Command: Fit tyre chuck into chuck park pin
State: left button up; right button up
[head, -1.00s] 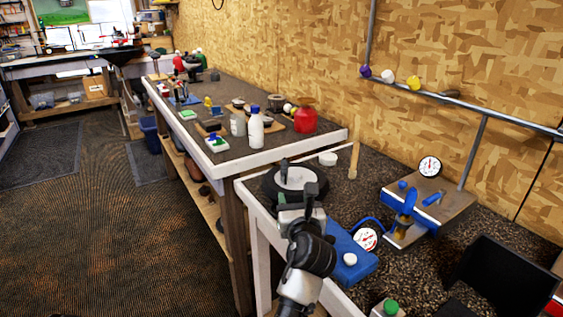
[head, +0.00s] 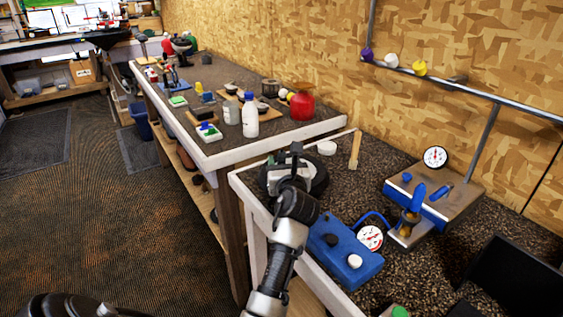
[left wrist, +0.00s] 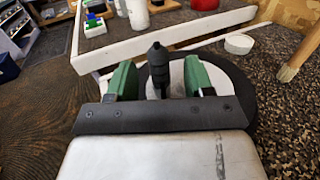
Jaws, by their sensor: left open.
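My left gripper (head: 292,165) is over the near end of the bench, at the black tyre-like ring (head: 318,180) with a pale centre. In the left wrist view its two green fingers (left wrist: 158,72) stand apart. A dark upright ribbed piece (left wrist: 158,62), which looks like the tyre chuck, stands between them with a gap on each side. The ring (left wrist: 238,95) and its pale centre lie behind it. I cannot tell what the dark piece rests on. I cannot make out the chuck park pin for certain; a dark knob (head: 331,240) sits on the blue box. My right gripper is not in view.
The blue box (head: 345,268) with a white knob and a gauge (head: 369,238) stands right of my arm. A blue hose curves towards a metal fixture (head: 435,200). A wooden stick (head: 355,150) stands behind.

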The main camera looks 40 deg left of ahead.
aim_at(282, 159)
pick_arm(q)
jog(key=x, duration=0.3)
jog(key=shift+w+a+r, duration=0.15)
jog(key=shift+w+a, duration=0.25)
jog(key=shift+a, duration=0.05)
jog(key=shift+c, duration=0.6)
grip_shut()
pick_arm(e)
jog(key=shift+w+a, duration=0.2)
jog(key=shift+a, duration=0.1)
pick_arm(q)
jog(key=shift+r, duration=0.1)
